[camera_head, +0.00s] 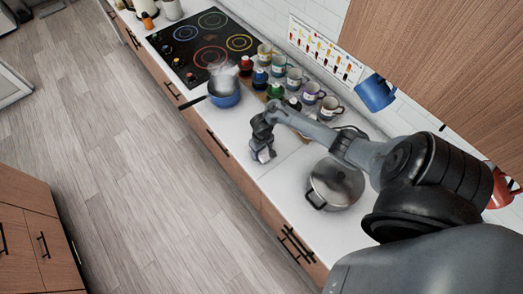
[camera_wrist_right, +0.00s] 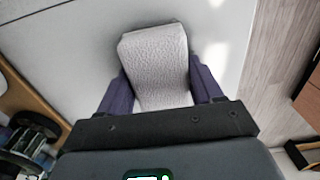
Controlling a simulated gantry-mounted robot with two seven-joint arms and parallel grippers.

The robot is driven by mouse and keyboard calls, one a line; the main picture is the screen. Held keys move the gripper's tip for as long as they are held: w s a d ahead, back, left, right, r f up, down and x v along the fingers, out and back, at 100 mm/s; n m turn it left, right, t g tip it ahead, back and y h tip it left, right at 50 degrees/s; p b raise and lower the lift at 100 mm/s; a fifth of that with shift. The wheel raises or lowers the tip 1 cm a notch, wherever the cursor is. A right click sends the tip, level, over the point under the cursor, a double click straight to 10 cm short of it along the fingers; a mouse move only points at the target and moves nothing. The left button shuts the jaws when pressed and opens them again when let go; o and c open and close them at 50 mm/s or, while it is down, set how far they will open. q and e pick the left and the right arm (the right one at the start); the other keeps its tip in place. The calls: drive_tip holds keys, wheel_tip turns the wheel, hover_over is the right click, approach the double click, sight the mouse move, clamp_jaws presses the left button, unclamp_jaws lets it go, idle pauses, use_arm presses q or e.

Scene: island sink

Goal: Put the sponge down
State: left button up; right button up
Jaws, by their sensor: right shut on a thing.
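The sponge (camera_wrist_right: 154,50) is a pale grey, textured block in the right wrist view. My right gripper (camera_wrist_right: 160,84) is shut on it, with one dark finger against each side. In the head view my right gripper (camera_head: 262,148) points down over the white counter (camera_head: 285,185), close to its front edge. The sponge is small and partly covered by the fingers there. I cannot tell whether its lower end touches the counter. My left gripper is not in view.
A lidded steel pot (camera_head: 336,183) stands right of the gripper. A blue pan (camera_head: 223,92) stands to its left, near the black cooktop (camera_head: 205,45). Several mugs (camera_head: 312,92) and bottles line the back. Bare counter surrounds the gripper; the floor (camera_head: 150,180) lies beyond the front edge.

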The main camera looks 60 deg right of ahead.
drive_tip(key=shift+f, duration=0.1)
drive_tip(key=o, duration=1.1)
drive_tip(key=shift+a, duration=0.1)
drive_tip(key=shift+d, duration=0.2)
drive_tip(key=shift+a, duration=0.1)
